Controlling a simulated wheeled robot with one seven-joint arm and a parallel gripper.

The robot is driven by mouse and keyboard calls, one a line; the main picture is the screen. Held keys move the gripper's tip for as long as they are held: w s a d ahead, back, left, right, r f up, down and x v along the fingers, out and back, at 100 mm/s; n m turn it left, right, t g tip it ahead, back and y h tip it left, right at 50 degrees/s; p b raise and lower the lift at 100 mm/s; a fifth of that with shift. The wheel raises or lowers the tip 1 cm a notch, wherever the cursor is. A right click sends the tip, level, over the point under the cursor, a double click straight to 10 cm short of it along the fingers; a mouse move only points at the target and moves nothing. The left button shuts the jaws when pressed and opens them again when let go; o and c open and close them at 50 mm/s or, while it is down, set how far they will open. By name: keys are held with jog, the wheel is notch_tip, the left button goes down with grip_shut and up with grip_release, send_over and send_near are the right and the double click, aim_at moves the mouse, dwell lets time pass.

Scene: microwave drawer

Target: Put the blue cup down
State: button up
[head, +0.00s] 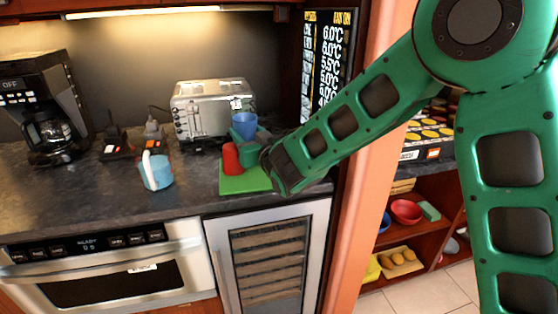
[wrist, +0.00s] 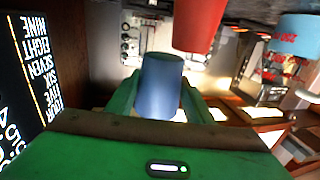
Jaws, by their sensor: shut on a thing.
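The blue cup (head: 243,124) is held in my gripper (head: 246,140), above the counter in front of the toaster. In the wrist view the blue cup (wrist: 161,87) sits between the two green fingers of my gripper (wrist: 160,108), which are shut on it. Its lower part is hidden by the gripper in the head view. The red cup also shows in the wrist view (wrist: 198,25).
A light blue mug-like container (head: 157,171) with a white handle stands on the counter (head: 95,205) to the left. A silver toaster (head: 214,108) is behind my gripper. A coffee maker (head: 46,110) stands at the far left. A lit menu screen (head: 326,66) is on the right.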

jog(key=d+f, duration=0.1)
jog(key=d, duration=0.2)
jog(key=w+d+f, duration=0.1)
jog(key=d+f, duration=0.1)
jog(key=d, duration=0.1)
jog(key=w+d+f, duration=0.1)
jog(key=d+f, duration=0.1)
jog(key=d, duration=0.1)
jog(key=shift+w, duration=0.2)
jog(key=shift+f, duration=2.05)
jog(key=shift+f, duration=0.1)
jog(key=o, duration=1)
jog(key=shift+o, duration=0.4)
